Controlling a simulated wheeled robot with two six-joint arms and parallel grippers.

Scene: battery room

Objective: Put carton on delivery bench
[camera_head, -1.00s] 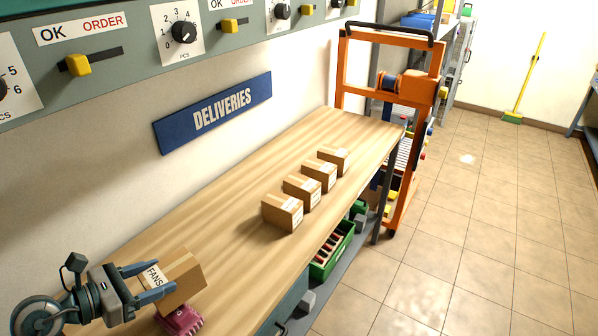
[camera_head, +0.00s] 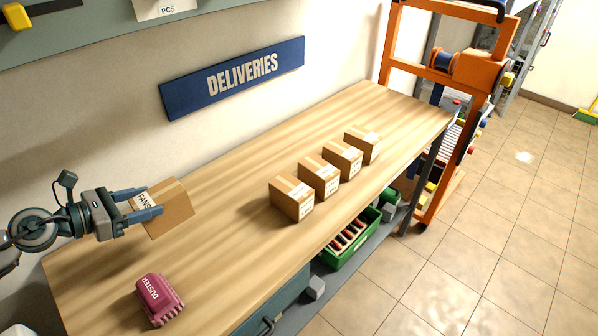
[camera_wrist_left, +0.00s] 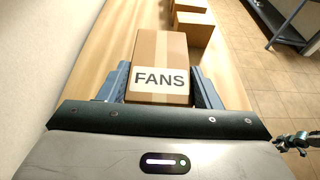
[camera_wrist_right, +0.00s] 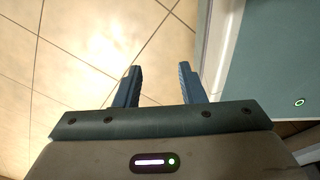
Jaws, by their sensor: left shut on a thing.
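A brown carton labelled FANS (camera_head: 172,208) is between the fingers of my left gripper (camera_head: 150,204), which is shut on it. The carton is over the left part of the wooden delivery bench (camera_head: 225,180), below the blue DELIVERIES sign (camera_head: 235,76); I cannot tell whether it touches the top. The left wrist view shows the carton (camera_wrist_left: 160,60) gripped from both sides, with its label facing the wrist. My right gripper (camera_wrist_right: 158,85) shows only in its own wrist view, open and empty above the floor.
Several small cartons (camera_head: 291,199) stand in a row along the bench's right half. A pink duster (camera_head: 156,299) lies at the front left. A green crate (camera_head: 349,240) is below the bench. An orange lift frame (camera_head: 455,75) stands at the far end.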

